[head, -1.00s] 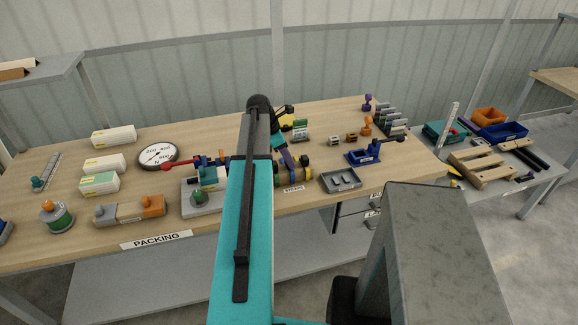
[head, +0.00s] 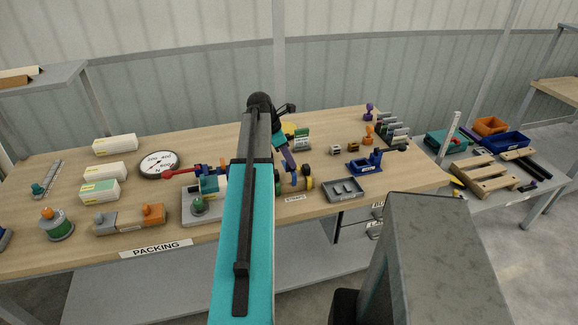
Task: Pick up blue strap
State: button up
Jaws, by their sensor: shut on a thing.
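My gripper (head: 293,181) is low over the strap rolls on the wooden table, at the end of the dark purple wrist link (head: 288,157). My teal upper arm hides part of this area. A small dark blue piece, seemingly the blue strap (head: 292,187), shows at the fingertips, among the rolls. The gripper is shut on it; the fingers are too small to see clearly. Yellow and dark strap rolls (head: 308,184) stand right beside it, behind the STRAPS label (head: 296,197). I cannot tell whether the strap is clear of the table.
A grey tray (head: 343,196) and a blue fixture (head: 365,165) stand to the right. A grey block with a green knob (head: 199,207) is left of my arm. A round dial (head: 158,164) and white boxes (head: 115,144) lie farther left.

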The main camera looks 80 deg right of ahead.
jog(key=shift+r+b, duration=0.65)
jog(key=shift+r, duration=2.6)
